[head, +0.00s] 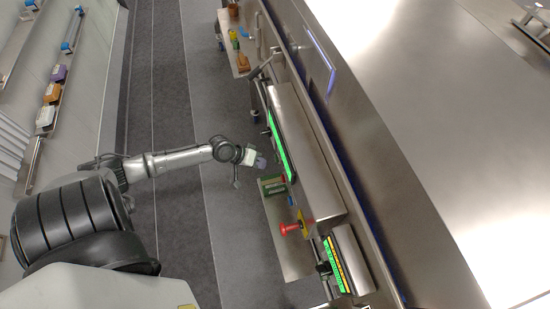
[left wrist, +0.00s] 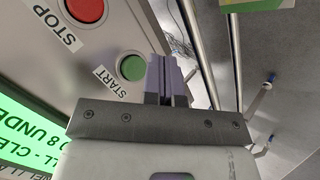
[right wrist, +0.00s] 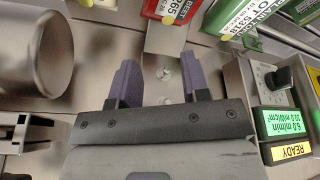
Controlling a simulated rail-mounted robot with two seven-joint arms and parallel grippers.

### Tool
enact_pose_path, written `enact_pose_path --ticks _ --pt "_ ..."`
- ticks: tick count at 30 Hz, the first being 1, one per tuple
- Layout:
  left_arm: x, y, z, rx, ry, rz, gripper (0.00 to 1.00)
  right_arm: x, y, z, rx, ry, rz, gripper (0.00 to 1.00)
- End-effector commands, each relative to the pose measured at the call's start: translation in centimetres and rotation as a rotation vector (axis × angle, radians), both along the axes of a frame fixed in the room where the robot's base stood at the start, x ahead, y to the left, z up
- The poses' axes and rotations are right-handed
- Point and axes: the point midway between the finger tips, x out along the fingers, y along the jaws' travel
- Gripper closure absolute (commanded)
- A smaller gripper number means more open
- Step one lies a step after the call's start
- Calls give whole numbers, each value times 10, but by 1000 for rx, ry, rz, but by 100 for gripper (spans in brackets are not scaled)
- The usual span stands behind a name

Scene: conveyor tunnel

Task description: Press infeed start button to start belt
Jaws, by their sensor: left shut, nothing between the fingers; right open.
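The green START button (left wrist: 132,67) shows in the left wrist view on a grey panel, above its START label (left wrist: 110,84). The red STOP button (left wrist: 85,8) is on the same panel. My left gripper (left wrist: 168,60) is shut and empty, its purple fingers just right of the green button in that view. I cannot tell whether they touch the panel. In the head view my left gripper (head: 259,162) is beside the machine's near side; the buttons cannot be made out there. My right gripper (right wrist: 160,62) is open and empty in the right wrist view, over a metal surface.
The right wrist view shows a metal cylinder (right wrist: 35,50), a red-labelled box (right wrist: 170,10) and a READY panel (right wrist: 285,125). The grey floor aisle (head: 170,110) is clear.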

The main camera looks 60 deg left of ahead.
Motion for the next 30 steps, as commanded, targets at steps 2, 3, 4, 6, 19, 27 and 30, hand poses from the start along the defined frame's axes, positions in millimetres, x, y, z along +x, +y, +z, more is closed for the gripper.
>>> enact_pose_path --ticks 2,3,4,6,19,27,30 --pt "6 -2 1 0 -2 0 100 0 1 0 2 0 -1 57" --pt "8 -2 0 0 -1 0 100 0 1 1 3 0 -2 57" --pt "9 -3 0 0 -1 0 100 0 1 1 4 0 -2 57" --pt "11 -4 0 0 -1 0 100 0 2 1 5 0 -4 57" --pt "13 -5 0 0 0 0 100 0 3 1 10 -1 -6 57" --pt "13 -4 0 0 0 0 100 0 2 1 6 0 -4 57" --pt "13 -4 0 0 0 0 100 0 1 1 3 -1 -2 57"
